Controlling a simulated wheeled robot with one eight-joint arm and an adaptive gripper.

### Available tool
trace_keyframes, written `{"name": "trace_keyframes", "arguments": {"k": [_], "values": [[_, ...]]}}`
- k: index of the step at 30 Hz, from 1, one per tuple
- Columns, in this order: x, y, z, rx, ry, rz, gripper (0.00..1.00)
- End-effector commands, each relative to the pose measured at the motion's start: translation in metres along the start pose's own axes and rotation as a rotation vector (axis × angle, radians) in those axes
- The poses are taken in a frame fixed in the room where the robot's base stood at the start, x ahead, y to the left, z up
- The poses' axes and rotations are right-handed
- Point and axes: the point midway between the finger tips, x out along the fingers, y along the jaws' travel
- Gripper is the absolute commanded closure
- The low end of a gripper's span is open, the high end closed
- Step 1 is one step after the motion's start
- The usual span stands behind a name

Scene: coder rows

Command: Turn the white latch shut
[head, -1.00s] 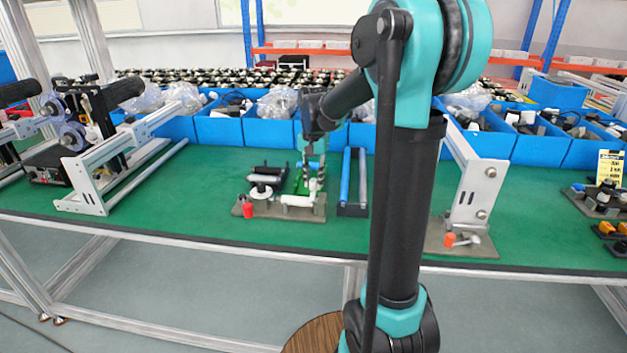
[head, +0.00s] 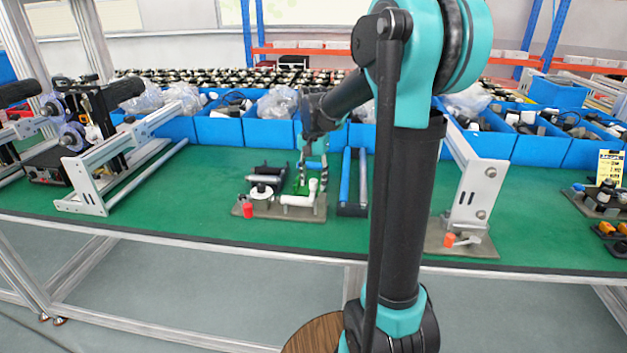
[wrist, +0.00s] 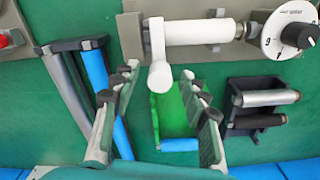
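The white latch (head: 297,201) is mounted on the grey plate (head: 268,211) on the green bench. In the wrist view it is a horizontal white cylinder (wrist: 200,32) with a short white handle (wrist: 160,75) at its left end, pointing down the picture. My gripper (wrist: 163,82) is open, its two fingers apart with the handle's end between their tips in the picture. I cannot tell whether either finger touches it. In the head view my gripper (head: 311,172) is small, above the right end of the plate, and partly blends with the parts behind.
A white dial (wrist: 288,35) sits right of the latch in the wrist view. A green tray (wrist: 175,112) and a dark rack with rollers (wrist: 258,105) lie nearby. A blue-roller rack (head: 346,180) stands close on the right in the head view. Blue bins (head: 270,133) line the back.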

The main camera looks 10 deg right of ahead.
Motion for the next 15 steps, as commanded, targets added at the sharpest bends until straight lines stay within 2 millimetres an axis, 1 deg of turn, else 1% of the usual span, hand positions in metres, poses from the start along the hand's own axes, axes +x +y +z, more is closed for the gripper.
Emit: {"name": "trace_keyframes", "arguments": {"k": [5,8,11,15], "values": [[-0.001,0.0,0.0,0.0,0.0,0.0,0.56],[-0.005,0.0,0.0,0.0,0.0,0.0,0.56],[-0.017,0.0,0.0,0.0,0.0,0.0,0.56],[-0.043,0.0,0.0,0.0,0.0,0.0,0.56]]}}
